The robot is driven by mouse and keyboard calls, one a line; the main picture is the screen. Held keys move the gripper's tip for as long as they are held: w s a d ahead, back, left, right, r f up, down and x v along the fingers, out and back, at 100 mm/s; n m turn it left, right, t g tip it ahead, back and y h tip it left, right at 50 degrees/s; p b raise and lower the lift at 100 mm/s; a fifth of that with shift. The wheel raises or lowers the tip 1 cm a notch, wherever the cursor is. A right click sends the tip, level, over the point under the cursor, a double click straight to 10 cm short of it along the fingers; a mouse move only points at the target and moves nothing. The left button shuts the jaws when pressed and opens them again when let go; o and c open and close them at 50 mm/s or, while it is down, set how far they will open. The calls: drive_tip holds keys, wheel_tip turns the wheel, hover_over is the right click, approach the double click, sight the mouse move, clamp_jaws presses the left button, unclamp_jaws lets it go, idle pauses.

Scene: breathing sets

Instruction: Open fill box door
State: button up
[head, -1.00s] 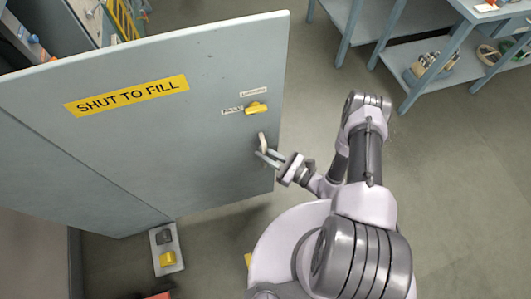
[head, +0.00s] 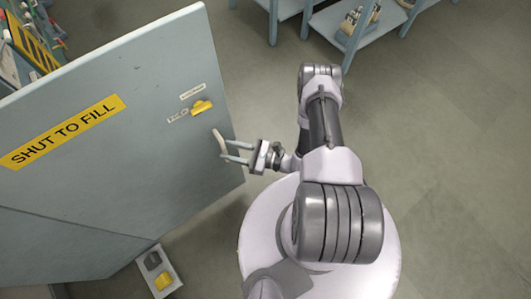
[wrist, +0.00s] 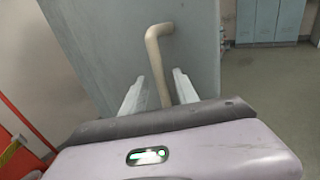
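The fill box door (head: 130,160) is a large grey-blue panel with a yellow "SHUT TO FILL" sign (head: 62,132). It stands out at the left of the head view, its free edge towards my arm. My gripper (head: 230,152) is at the handle, fingers pointing at the door. In the wrist view, the handle (wrist: 158,65) passes between two separated fingertips (wrist: 158,88). Gaps show beside it, so the fingers look open around it. Exact contact is unclear.
A floor plate (head: 158,270) with a black and a yellow pedal lies below the door. A blue-grey shelf unit (head: 335,22) with items stands at the back. The floor to the right is clear. Lockers (wrist: 268,20) show in the wrist view.

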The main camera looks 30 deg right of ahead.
drive_tip(key=p+v, duration=0.1)
drive_tip(key=v, duration=1.4)
drive_tip(key=w+r+n+g+h+b, duration=0.1)
drive_tip(key=w+r+n+g, duration=0.2)
drive_tip(key=r+n+g, duration=0.55)
drive_tip(key=w+r+n+g+h, duration=0.2)
drive_tip(key=r+n+g, duration=0.15)
drive_tip(key=r, duration=0.95)
drive_tip(key=s+a+r+n+t+h+b, duration=0.1)
drive_tip(key=s+a+r+n+t+h, duration=0.2)
drive_tip(key=r, duration=0.7)
drive_tip(key=s+a+r+n+t+h, duration=0.2)
drive_tip(key=s+a+r+n+h, duration=0.3)
drive_tip(key=r, duration=0.5)
drive_tip(key=shift+s+a+n+t+b, duration=0.25)
drive_tip(key=shift+a+n+t+b, duration=0.15)
drive_tip(key=shift+a+n, duration=0.55)
